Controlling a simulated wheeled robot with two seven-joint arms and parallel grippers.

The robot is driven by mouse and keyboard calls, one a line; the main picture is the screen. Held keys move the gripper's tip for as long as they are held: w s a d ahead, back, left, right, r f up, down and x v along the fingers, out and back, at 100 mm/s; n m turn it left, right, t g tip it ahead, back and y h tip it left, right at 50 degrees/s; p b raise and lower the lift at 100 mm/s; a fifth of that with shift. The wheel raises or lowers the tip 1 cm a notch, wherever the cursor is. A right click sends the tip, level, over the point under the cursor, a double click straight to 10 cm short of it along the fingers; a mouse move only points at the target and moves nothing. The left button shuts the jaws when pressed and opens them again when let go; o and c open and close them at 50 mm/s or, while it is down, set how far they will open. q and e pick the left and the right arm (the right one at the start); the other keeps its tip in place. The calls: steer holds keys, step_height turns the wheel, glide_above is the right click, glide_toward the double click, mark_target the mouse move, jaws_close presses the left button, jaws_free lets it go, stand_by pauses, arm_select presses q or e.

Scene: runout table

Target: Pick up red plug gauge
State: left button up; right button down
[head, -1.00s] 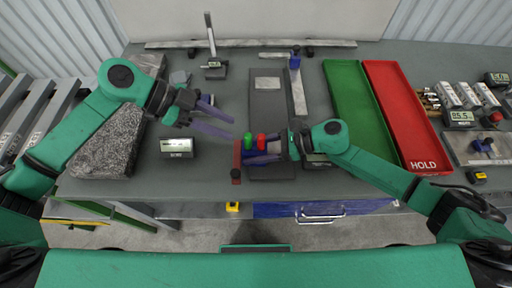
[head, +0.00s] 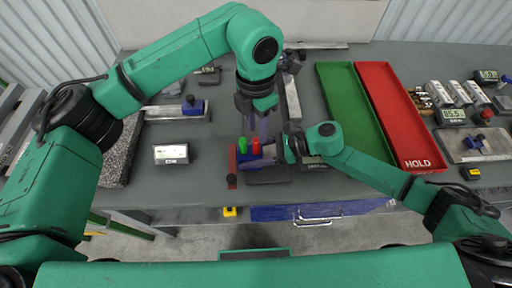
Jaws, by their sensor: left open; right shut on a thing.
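The red plug gauge (head: 256,146) stands upright beside a green plug gauge (head: 242,145) at the front middle of the table. Both rise from a small blue block (head: 269,152), partly hidden by my grippers.
A dark plate (head: 268,175) lies beneath my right gripper. A green tray (head: 351,105) and a red HOLD tray (head: 397,110) lie to the right.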

mark_target(256, 140)
arm_select(q)
steer(key=f, duration=0.6)
steer(key=shift+s+a+f, duration=0.1)
steer(key=shift+s, duration=0.1)
jaws_close()
step_height(256, 140, up, 10)
steer(key=shift+r, duration=0.1)
arm_select(e)
steer(key=shift+c, duration=0.4)
jaws_free()
